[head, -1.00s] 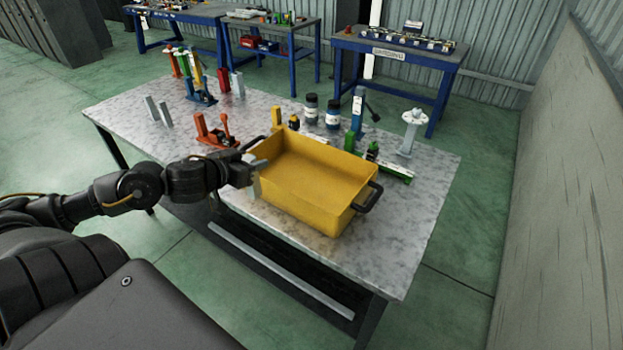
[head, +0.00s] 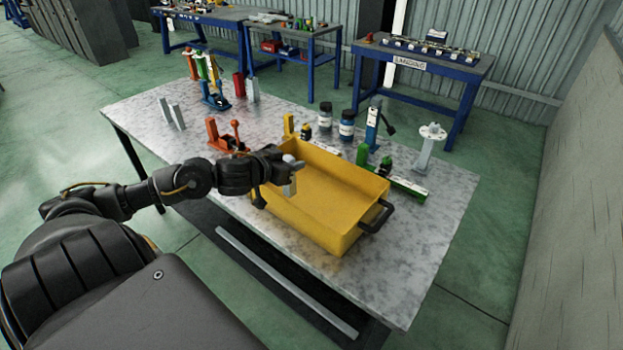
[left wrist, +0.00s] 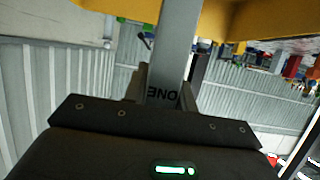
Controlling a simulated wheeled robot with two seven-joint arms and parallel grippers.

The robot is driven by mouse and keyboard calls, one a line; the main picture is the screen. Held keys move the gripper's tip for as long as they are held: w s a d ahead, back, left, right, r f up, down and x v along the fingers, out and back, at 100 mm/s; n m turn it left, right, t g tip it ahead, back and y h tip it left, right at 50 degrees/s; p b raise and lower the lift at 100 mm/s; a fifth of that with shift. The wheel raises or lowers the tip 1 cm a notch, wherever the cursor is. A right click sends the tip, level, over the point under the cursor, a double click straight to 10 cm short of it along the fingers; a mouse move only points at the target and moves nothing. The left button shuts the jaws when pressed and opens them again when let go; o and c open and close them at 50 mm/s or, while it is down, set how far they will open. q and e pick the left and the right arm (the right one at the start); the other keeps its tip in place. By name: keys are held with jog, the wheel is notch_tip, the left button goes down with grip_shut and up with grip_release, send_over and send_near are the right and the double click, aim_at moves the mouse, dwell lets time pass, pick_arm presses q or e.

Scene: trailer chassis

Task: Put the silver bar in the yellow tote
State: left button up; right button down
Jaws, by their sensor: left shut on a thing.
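The yellow tote (head: 305,222) stands on the marbled table top, with a black handle at its right end. My left gripper (head: 288,168) is at the tote's left end, level with or above the rim. It is shut on a silver bar (head: 291,187), which hangs down at the tote's left end. I cannot tell how far the bar is inside the wall. The left wrist view shows the bar (left wrist: 178,40) between the fingers, with part of the yellow tote (left wrist: 265,18) beyond. My right gripper is not in view.
The table (head: 150,105) also bears grey uprights (head: 170,115), a red clamp (head: 226,140), two dark jars (head: 346,125), a green rail piece (head: 405,186) and a grey stand (head: 428,145). The table's front right is bare.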

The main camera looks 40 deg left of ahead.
pick_arm(q)
jog(key=w+f+p, duration=0.1)
jog(key=w+f, duration=0.6)
jog(key=f, duration=0.3)
jog(key=shift+w+d, duration=0.2)
jog(key=shift+w, duration=0.1)
jog(key=shift+f, duration=0.1)
jog(key=o, duration=1.1)
jog(key=shift+c, duration=0.2)
